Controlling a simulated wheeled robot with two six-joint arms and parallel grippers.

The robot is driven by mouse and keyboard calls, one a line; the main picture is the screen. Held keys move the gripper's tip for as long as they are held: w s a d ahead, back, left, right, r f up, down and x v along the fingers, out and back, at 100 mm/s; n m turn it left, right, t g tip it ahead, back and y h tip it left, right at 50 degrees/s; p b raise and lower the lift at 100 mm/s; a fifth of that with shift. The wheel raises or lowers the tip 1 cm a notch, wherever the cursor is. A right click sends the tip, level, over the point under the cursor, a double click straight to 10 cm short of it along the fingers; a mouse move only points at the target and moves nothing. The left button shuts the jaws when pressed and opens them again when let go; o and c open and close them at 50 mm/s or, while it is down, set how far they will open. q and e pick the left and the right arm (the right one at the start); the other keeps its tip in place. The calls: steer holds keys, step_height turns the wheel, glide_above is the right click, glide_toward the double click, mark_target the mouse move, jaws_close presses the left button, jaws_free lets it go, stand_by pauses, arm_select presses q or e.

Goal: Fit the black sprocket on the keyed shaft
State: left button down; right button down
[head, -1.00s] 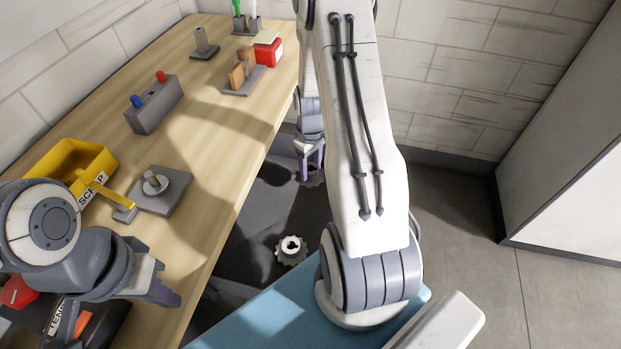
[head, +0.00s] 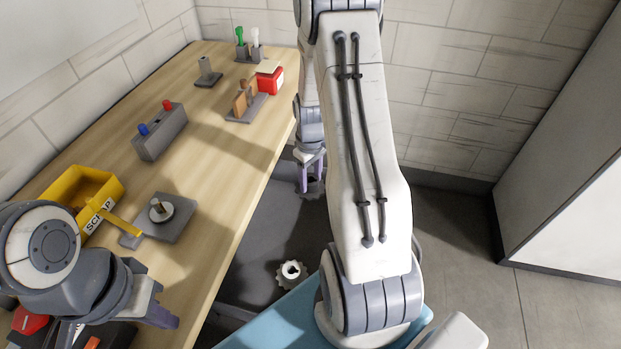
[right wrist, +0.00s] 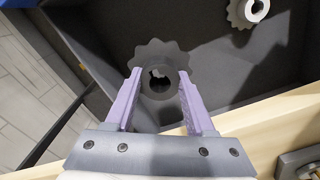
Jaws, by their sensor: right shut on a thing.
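The black sprocket (right wrist: 150,60) is a dark toothed disc with a keyed bore. My right gripper (right wrist: 157,88) is shut on it, one finger on each side, over a dark grey bin. In the head view my right gripper (head: 312,183) hangs beyond the table's right edge; the sprocket is hard to make out there. The keyed shaft (head: 155,205) stands upright on a grey base plate (head: 176,230) on the table, with a pale round collar around its foot. My left gripper (head: 160,308) is over the table's near part; its finger gap is unclear.
A pale sprocket (head: 291,273) lies in the dark grey bin (head: 262,250). A yellow scrap box (head: 78,190) stands left of the base plate. A grey block with blue and red knobs (head: 160,131) is farther back. The table between them is clear.

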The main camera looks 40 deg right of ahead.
step_height(320, 180, up, 18)
steer(key=p, duration=2)
glide_above(155, 202)
steer(key=shift+w, duration=0.1)
steer(key=shift+f+b, duration=0.15)
steer(key=shift+b, duration=0.25)
steer(key=shift+f+b, duration=1.95)
steer(key=shift+f, duration=0.85)
steer(key=shift+f+b, duration=1.8)
steer(key=shift+f, duration=0.7)
steer(key=shift+c, duration=0.9)
jaws_free()
